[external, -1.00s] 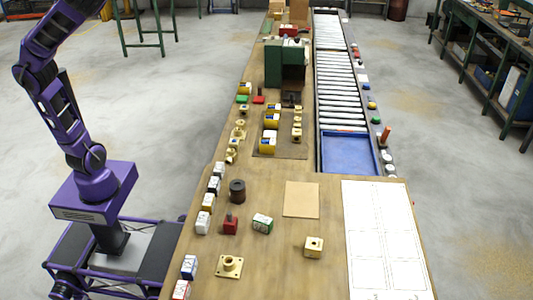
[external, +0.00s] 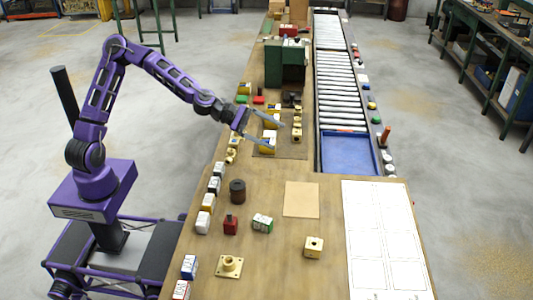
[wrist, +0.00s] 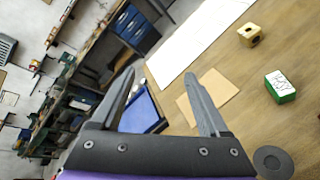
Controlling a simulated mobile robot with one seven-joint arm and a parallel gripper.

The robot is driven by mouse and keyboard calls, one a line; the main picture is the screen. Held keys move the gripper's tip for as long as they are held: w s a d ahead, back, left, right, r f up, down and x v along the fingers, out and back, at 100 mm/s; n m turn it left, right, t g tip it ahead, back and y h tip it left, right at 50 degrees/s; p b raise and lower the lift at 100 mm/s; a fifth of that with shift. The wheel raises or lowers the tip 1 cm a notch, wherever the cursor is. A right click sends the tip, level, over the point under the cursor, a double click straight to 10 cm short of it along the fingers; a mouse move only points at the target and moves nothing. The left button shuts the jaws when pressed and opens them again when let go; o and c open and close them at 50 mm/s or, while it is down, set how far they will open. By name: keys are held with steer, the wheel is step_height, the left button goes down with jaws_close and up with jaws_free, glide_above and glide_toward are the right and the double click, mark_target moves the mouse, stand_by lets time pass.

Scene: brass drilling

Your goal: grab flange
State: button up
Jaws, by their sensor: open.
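A brass flange (external: 229,266) with a square base plate and a raised centre hub lies flat near the front left of the wooden bench. Several smaller brass pieces (external: 233,142) stand along the bench's left edge, partly hidden by my arm. My gripper (external: 277,136) is open and empty above the bench, over the board with yellow parts, well behind the front flange. In the wrist view my gripper (wrist: 171,72) has its two fingers spread with nothing between them. I cannot make out a flange in the wrist view.
A brass block (external: 313,247), a green-and-white box (external: 262,223), a red block (external: 230,226) and a dark cylinder (external: 237,191) stand on the bench. A flat tan square (external: 301,200) and white sheet (external: 388,240) lie right. A blue tray (external: 349,153) ends the roller conveyor.

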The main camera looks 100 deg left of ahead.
steer(key=s+d+f+g+h, duration=0.25)
steer(key=s+d+f, duration=0.45)
steer(key=f, duration=0.4)
steer(key=s+d+f+h, duration=0.1)
steer(key=s+d, duration=0.3)
steer(key=s+d+f+n+g+h, duration=0.1)
steer(key=s+d+f+h, duration=0.1)
steer(key=s+d, duration=0.1)
steer(key=s+d+f+g+h, duration=0.1)
steer(key=s+d+f+h, duration=0.1)
steer(key=s+d, duration=0.2)
steer(key=shift+s+d+f+n+h, duration=0.15)
steer(key=shift+s+d+n+h, duration=0.15)
steer(key=shift+s, duration=0.15)
steer(key=shift+w+d+f, duration=0.1)
steer(key=shift+d, duration=0.2)
steer(key=b, duration=0.1)
glide_toward(229, 260)
steer(key=x, duration=0.5)
steer(key=shift+w+a, duration=0.2)
steer(key=shift+a, duration=0.05)
steer(key=x, duration=0.4)
steer(key=shift+s+d+b, duration=0.25)
steer(key=shift+s+b, duration=0.1)
steer(key=shift+w+d+f, duration=0.25)
steer(key=shift+w+d, duration=0.15)
jaws_close()
